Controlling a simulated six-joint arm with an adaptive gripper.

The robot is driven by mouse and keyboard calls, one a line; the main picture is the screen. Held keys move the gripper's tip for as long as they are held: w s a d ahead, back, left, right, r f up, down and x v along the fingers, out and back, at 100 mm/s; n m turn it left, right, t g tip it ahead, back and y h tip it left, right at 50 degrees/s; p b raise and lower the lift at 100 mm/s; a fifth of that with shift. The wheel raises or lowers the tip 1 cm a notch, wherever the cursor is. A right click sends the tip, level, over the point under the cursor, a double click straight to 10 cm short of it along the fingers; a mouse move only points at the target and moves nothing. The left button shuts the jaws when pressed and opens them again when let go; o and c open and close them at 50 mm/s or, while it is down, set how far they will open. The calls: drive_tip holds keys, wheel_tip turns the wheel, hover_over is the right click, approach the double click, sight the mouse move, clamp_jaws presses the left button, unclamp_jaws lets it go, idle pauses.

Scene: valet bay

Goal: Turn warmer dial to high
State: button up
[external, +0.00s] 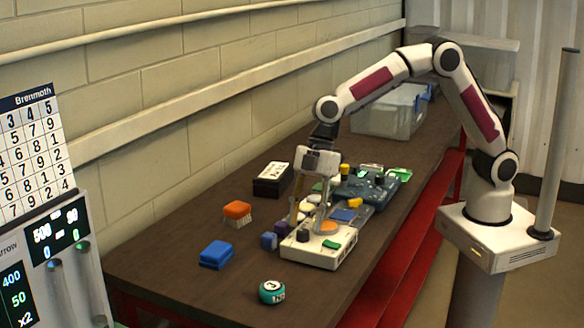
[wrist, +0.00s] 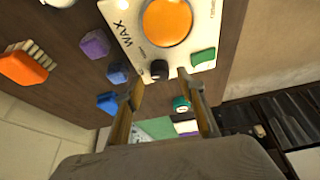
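The warmer is a white box (external: 318,255) labelled WAX, with a round orange top (external: 326,227), at the near part of the bench. Its front panel also shows in the wrist view (wrist: 137,38). The black dial (external: 303,235) sits at one corner, beside a green switch (external: 332,244). In the wrist view the dial (wrist: 159,69) lies between the fingertips of my gripper (wrist: 161,79). My gripper (external: 307,226) points down over the warmer, open, a finger on each side of the dial. I cannot tell whether either finger touches it or where the dial points.
A blue block (external: 216,254), an orange brush (external: 237,212), a purple block (external: 282,229) and a dark blue block (external: 269,240) lie left of the warmer. A teal numbered ball (external: 272,291) is near the front edge. A dark device (external: 370,188) and a clear bin (external: 385,118) stand behind.

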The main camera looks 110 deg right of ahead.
sight(303, 235)
drive_tip(key=shift+x, duration=1.25)
drive_tip(key=c, duration=1.1)
drive_tip(key=shift+m, duration=0.8)
drive_tip(key=shift+a+m+t+h, duration=0.15)
drive_tip(key=shift+m+t+h, duration=0.45)
drive_tip(key=shift+m, duration=0.8)
drive_tip(key=shift+a+m+h, duration=0.1)
drive_tip(key=shift+m+h, duration=0.8)
drive_tip(key=shift+m, duration=1.7)
